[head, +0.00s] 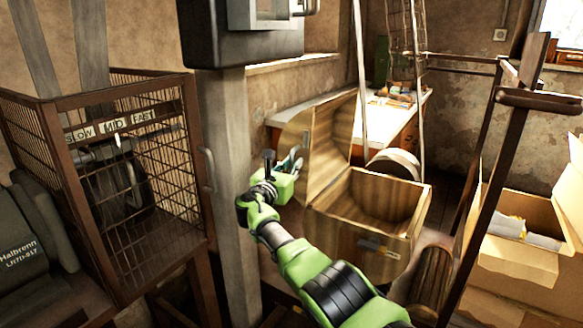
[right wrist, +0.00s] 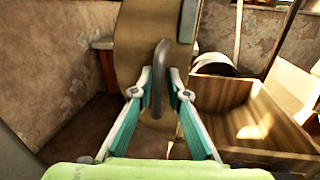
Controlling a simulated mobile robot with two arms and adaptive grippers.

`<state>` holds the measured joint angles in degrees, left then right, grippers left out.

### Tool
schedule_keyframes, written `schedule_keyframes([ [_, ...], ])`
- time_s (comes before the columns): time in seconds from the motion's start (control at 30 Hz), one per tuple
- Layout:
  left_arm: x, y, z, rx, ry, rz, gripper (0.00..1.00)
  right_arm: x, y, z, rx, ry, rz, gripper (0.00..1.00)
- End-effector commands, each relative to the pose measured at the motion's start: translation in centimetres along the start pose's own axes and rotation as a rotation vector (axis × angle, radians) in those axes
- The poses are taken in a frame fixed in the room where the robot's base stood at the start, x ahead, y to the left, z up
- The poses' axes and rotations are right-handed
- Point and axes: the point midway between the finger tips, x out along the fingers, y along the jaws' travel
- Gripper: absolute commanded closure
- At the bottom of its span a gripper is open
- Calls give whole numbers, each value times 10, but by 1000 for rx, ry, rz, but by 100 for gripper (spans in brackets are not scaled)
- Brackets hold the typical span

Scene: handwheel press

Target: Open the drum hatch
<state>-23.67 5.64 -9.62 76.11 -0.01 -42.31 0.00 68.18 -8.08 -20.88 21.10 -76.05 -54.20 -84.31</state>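The drum hatch (head: 333,145) is a curved wooden lid standing raised at the back left of an open wooden box (head: 350,232). The hatch also shows in the right wrist view (right wrist: 133,50). The box's hollow shows, with a rounded inside. A grey loop handle (right wrist: 160,75) sits on the hatch. My right gripper (head: 291,163) is at the hatch's left edge in the head view. In the right wrist view its fingers (right wrist: 160,84) converge on both sides of the handle and appear closed on it. My left gripper is not in view.
A wire cage (head: 120,150) with SLOW, MID and FAST labels stands at left. A grey post (head: 228,200) stands close left of my right gripper. An open cardboard box (head: 520,255) is at right. A bench (head: 400,110) is behind.

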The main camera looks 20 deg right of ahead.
Motion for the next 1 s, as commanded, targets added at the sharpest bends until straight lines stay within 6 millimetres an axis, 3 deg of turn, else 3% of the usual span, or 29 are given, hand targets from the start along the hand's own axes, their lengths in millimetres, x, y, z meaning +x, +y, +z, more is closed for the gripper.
schedule_keyframes([
  [0.57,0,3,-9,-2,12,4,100,-5,0,-6,0,10,-1,75],
  [1.0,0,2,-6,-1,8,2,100,-40,1,-6,3,10,2,75],
])
